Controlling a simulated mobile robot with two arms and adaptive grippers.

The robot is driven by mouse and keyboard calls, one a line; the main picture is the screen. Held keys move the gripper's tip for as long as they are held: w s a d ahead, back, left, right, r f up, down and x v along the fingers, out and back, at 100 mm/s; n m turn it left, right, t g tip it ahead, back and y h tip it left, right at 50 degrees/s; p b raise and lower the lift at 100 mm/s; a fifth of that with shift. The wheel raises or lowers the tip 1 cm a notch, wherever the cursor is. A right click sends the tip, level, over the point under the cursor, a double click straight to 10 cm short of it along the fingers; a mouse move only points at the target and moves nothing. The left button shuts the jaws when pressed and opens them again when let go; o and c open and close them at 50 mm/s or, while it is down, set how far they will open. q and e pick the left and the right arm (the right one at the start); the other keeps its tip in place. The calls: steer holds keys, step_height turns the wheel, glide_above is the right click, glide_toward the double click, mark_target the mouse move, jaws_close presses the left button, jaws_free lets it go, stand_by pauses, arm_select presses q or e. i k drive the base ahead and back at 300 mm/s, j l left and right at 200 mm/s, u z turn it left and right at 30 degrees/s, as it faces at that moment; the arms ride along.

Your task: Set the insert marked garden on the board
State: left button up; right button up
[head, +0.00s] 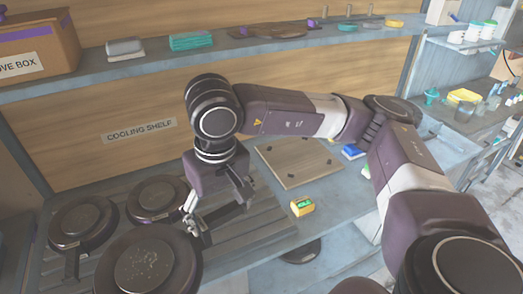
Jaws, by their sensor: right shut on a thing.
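The brown board (297,162), with small dark pegs, lies flat to the right and is empty. My left gripper is out of view.
A yellow and green block (302,207) lies in front of the board. A blue and white item (353,152) is at its right. A shelf (260,62) with a box (38,48) and cloths runs above. My right arm spans over the board's back edge.

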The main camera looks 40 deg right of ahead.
mark_target(306, 165)
steer(key=z, duration=1.5)
